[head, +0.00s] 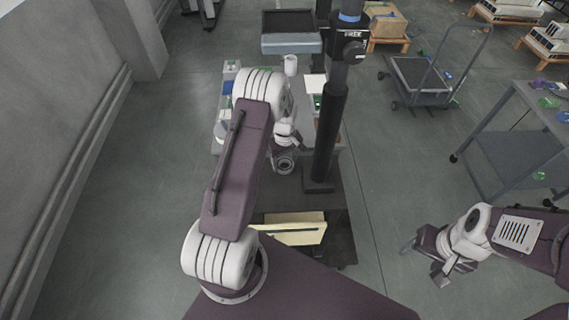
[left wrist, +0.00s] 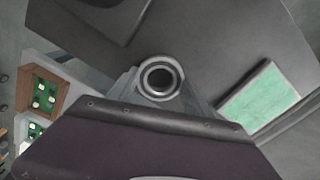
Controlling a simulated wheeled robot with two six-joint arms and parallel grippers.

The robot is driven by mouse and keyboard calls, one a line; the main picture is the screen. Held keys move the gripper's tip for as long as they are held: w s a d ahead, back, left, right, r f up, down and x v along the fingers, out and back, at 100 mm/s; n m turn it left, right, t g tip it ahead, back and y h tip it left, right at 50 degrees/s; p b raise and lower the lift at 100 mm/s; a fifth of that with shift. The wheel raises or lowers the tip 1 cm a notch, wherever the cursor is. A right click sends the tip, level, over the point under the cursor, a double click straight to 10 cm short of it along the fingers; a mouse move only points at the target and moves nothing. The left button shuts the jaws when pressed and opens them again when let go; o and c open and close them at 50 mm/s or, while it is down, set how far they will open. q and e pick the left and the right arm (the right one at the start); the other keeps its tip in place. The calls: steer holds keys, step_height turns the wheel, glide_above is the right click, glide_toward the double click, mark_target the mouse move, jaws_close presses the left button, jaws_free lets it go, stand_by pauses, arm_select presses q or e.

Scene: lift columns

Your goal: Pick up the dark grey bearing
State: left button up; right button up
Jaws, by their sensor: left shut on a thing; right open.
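The bearing (head: 285,171) is a small round ring, dark grey with a paler rim, at the middle of the head view over the grey work surface. In the left wrist view the bearing (left wrist: 177,78) shows from above with a dark hole. My left gripper (head: 287,149) is at the bearing, and its jaws (left wrist: 160,92) are shut on it from both sides. I cannot tell whether the bearing touches the surface below. My right gripper (head: 440,272) is open and empty, low at the right over the floor.
A black column (head: 327,130) stands just right of my left gripper. A white mug (head: 290,65) and a grey tray (head: 291,44) are farther back. A green pad (left wrist: 259,97) lies right of the bearing in the wrist view. A cart (head: 422,80) and a grey table (head: 513,140) stand at the right.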

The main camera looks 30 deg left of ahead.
arm_select(q)
step_height(320, 180, up, 4)
steer(key=shift+w+f+b, duration=0.1)
steer(key=shift+f+b, duration=0.1)
steer(key=shift+b, duration=0.35)
steer(key=s+a+r, duration=0.7)
steer(key=s+r, duration=0.1)
steer(key=s, duration=0.1)
steer(key=shift+s+a+r+b, duration=0.15)
steer(key=shift+s+r+b, duration=0.1)
steer(key=shift+b, duration=0.2)
steer(key=shift+w, duration=0.1)
